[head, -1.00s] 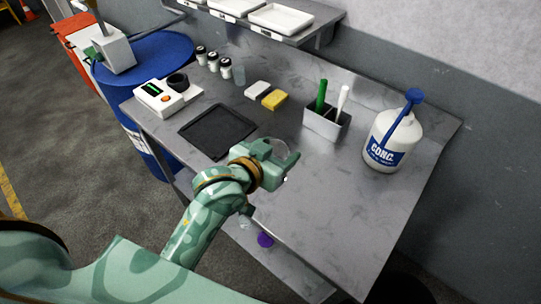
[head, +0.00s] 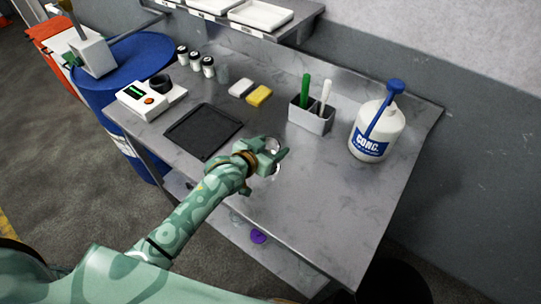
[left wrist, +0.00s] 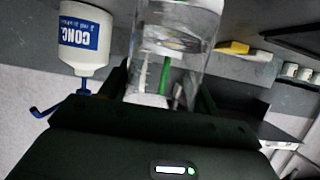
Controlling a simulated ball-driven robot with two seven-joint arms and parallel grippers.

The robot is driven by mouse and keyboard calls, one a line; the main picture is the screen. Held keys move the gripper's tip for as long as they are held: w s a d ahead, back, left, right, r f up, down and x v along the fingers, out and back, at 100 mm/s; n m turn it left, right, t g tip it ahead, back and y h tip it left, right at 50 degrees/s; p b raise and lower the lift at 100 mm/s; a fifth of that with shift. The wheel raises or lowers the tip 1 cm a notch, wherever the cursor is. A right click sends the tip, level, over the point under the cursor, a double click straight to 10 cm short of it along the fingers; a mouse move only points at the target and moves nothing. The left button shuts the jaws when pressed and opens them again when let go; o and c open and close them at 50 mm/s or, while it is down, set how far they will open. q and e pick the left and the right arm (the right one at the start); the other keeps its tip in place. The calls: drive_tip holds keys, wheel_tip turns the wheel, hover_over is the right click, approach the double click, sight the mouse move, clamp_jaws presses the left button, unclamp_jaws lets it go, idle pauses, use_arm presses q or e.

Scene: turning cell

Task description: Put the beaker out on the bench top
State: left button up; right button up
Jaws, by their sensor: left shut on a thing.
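The clear glass beaker (left wrist: 178,30) is between the fingers of my left gripper in the left wrist view, and things behind it show through the glass. In the head view only bits of the beaker's glass (head: 274,144) show past the gripper. My left gripper (head: 272,160) is shut on the beaker over the front middle of the grey bench top (head: 310,200). I cannot tell whether the beaker's base touches the bench top. My right gripper is not in view.
A black tray (head: 203,131) lies left of my gripper. A grey caddy (head: 311,118) with green and white handled tools and a white CONC. bottle (head: 377,135) stand behind and to the right. A yellow sponge (head: 259,95) lies farther back. The front right bench is clear.

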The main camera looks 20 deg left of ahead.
sight(272, 152)
use_arm(q)
drive_tip(key=shift+w+a+f, duration=0.1)
drive_tip(key=shift+w+f, duration=0.15)
drive_tip(key=shift+w+f+b, duration=0.15)
drive_tip(key=shift+f+b, duration=0.2)
drive_tip(key=shift+f, duration=0.55)
drive_tip(key=shift+w+f+b, duration=0.1)
drive_tip(key=shift+f+b, duration=0.2)
drive_tip(key=shift+f, duration=0.6)
drive_tip(key=shift+f, duration=0.15)
drive_tip(key=o, duration=1.2)
drive_tip(key=p+v, duration=0.3)
drive_tip(key=v, duration=0.9)
